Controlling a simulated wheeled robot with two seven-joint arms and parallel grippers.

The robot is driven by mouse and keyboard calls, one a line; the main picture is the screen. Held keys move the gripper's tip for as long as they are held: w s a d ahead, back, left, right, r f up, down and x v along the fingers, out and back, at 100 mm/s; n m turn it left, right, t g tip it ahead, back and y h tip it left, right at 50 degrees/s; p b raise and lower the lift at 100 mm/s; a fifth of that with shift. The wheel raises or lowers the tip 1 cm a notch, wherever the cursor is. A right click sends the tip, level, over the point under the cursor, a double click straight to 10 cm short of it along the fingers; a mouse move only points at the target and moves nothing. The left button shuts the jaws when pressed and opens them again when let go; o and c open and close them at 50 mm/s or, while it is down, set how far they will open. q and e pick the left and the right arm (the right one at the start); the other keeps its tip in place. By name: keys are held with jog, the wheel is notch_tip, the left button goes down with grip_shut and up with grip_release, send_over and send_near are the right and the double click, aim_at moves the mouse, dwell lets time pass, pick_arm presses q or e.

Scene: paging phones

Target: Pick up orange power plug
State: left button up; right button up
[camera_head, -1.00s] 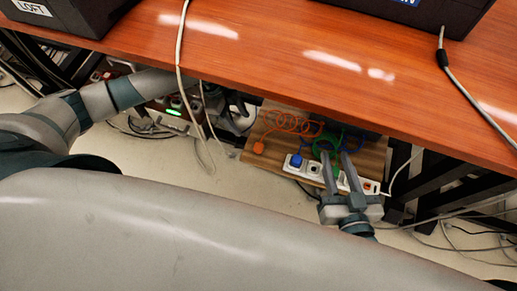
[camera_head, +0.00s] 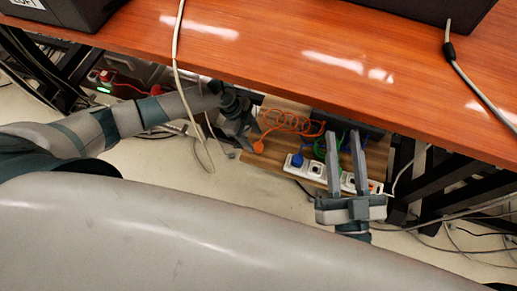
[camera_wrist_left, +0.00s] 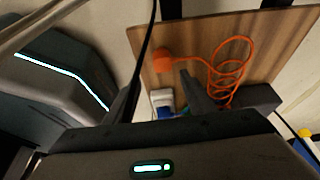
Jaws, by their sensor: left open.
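The orange power plug (camera_head: 258,147) lies at the left edge of a wooden board, with a coiled orange cord running from it. It also shows in the left wrist view (camera_wrist_left: 163,60). My left gripper (camera_head: 247,132) is open and empty, just beside and above the plug in the head view. In the left wrist view its fingers (camera_wrist_left: 160,80) are spread, with the plug beyond and roughly between them. My right gripper (camera_head: 343,134) has its two fingers apart over the power strip, near a green cord. Nothing is clearly held in it.
A white power strip (camera_head: 316,170) with a blue plug (camera_head: 297,160) lies on the wooden board (camera_head: 375,158). The wooden table (camera_head: 300,60) overhangs the board. A hanging grey cable (camera_head: 179,80) passes near my left arm. Black table legs and loose cables are at the right.

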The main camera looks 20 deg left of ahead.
aim_at(258, 146)
pick_arm(q)
jog(key=shift+d+f, duration=0.15)
jog(key=shift+f, duration=0.25)
pick_arm(e)
jog(key=shift+s+r, duration=0.15)
jog(key=shift+r, duration=0.25)
pick_arm(q)
jog(key=shift+f, duration=0.1)
pick_arm(e)
jog(key=shift+t, duration=0.3)
pick_arm(q)
jog(key=shift+w+d+f+b, duration=0.2)
jog(key=shift+f+b, duration=0.25)
jog(key=shift+f, duration=0.6)
jog(key=shift+w+d+f+b, duration=0.15)
jog(key=shift+f+b, duration=0.25)
jog(key=shift+f, duration=0.6)
jog(key=shift+d+f, duration=0.15)
jog(key=shift+f, duration=0.3)
jog(key=shift+s, duration=0.1)
pick_arm(e)
jog(key=r+t, duration=0.1)
jog(key=s+r+t, duration=0.1)
jog(key=r, duration=0.1)
jog(key=s+r+t+y, duration=0.1)
jog(key=r, duration=0.1)
jog(key=shift+s+d+r, duration=0.1)
jog(key=shift+s+d, duration=0.1)
jog(key=shift+d, duration=0.2)
